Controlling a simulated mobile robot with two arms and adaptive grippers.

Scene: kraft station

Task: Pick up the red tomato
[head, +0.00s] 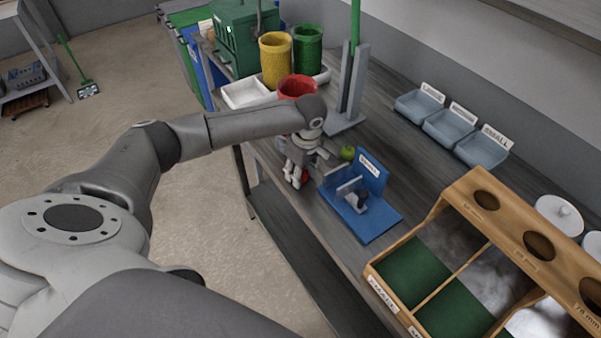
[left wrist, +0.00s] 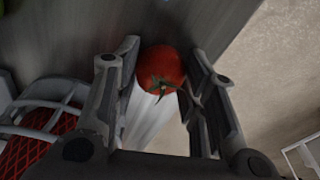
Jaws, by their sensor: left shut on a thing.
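The red tomato (left wrist: 160,70) sits between the two fingers of my left gripper (left wrist: 164,92) in the left wrist view, its green stem end facing the camera. The fingers are shut on it from both sides. In the head view my left gripper (head: 297,174) is at the near edge of the bench, left of a blue stand, and only a small red patch of the tomato (head: 305,175) shows by the fingers. I cannot tell whether the tomato touches the bench. My right gripper is not in view.
A green round fruit (head: 347,153) lies just right of the gripper, beside the blue stand (head: 370,215). Red (head: 297,86), yellow (head: 275,62) and green (head: 308,50) containers stand behind. A wooden sorting box (head: 440,222) stands at right, small grey bins (head: 450,125) behind.

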